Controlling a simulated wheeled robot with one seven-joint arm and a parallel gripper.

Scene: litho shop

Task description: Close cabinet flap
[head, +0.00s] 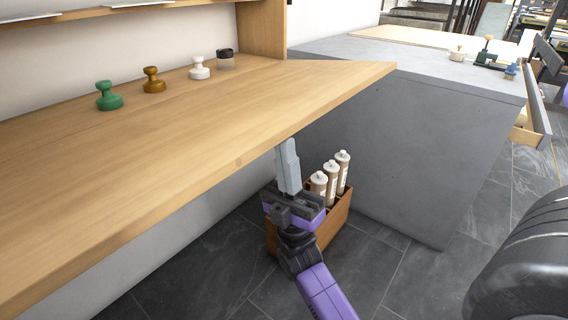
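The cabinet flap (190,130) is a light wooden board that lies open, about level, from the left edge of the head view to a corner right of centre. A small round mark shows near its front edge. My gripper (287,150) is at the flap's front edge, right of centre, pointing up. Its light grey fingertip end overlaps or sits close beside the edge in the picture; I cannot tell whether it touches. The fingers line up in this view, so their opening is hidden. Nothing is visibly held.
A grey counter (400,130) stands right; a black rounded object (525,260) is lower right.

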